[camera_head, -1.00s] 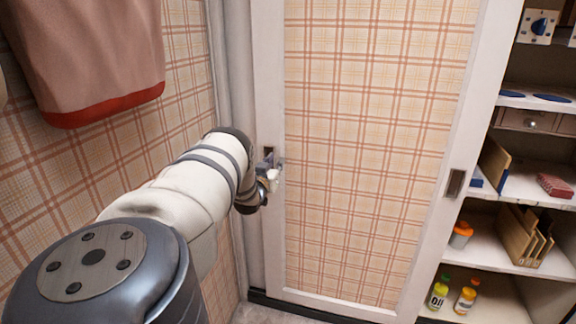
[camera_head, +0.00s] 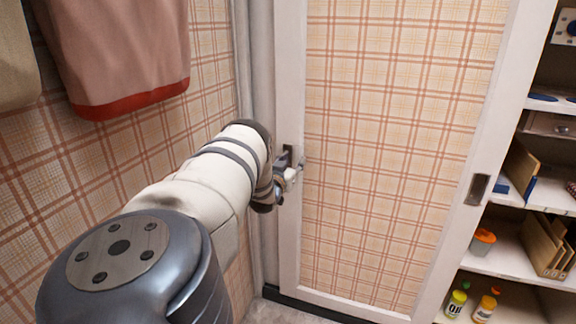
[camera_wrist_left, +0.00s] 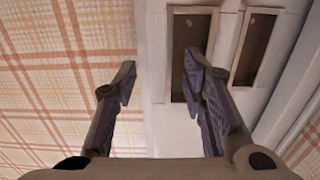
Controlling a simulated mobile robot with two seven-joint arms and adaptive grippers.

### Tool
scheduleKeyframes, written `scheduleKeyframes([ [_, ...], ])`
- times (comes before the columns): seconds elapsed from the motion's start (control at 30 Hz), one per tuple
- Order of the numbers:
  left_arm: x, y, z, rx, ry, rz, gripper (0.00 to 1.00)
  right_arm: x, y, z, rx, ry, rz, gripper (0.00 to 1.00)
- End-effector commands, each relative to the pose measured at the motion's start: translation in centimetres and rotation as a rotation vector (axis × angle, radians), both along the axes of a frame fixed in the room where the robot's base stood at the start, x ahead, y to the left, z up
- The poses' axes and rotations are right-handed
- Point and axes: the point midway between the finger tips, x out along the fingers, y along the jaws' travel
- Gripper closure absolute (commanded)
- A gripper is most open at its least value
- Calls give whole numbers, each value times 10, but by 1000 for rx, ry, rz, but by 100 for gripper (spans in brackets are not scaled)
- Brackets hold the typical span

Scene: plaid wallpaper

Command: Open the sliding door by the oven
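The sliding door (camera_head: 385,150) has a plaid panel in a white frame and covers the left part of the shelving. A dark recessed handle (camera_head: 478,190) is on its right stile. Another recessed pull (camera_head: 287,154) is on its left stile, partly hidden by my left gripper (camera_head: 291,177). In the left wrist view, my left gripper (camera_wrist_left: 158,86) is open with nothing between its fingers. The right finger overlaps a recessed pull (camera_wrist_left: 190,35) on white trim; contact cannot be told. A second recess (camera_wrist_left: 255,48) is beside it. My right gripper and the oven are not in view.
The open shelves (camera_head: 550,210) at the right hold boards, boxes and bottles, including a yellow-green oil bottle (camera_head: 457,302). A pink towel (camera_head: 120,50) with a red hem hangs on the left wall (camera_head: 60,180), close to my left arm.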

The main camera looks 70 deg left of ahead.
Motion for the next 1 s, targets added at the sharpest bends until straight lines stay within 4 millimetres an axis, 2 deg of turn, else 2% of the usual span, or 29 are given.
scheduleKeyframes([
  [0.3,-47,-58,-1,-6,-1,0,62,0,0,0,0,0,0,60],
  [0.43,-64,-76,-1,-4,0,0,62,0,0,0,0,0,0,60],
  [0.6,-71,-84,0,-2,-1,1,62,0,0,0,0,0,0,60],
  [1.0,-70,-85,-1,-4,1,-2,62,0,0,0,0,-1,0,60],
])
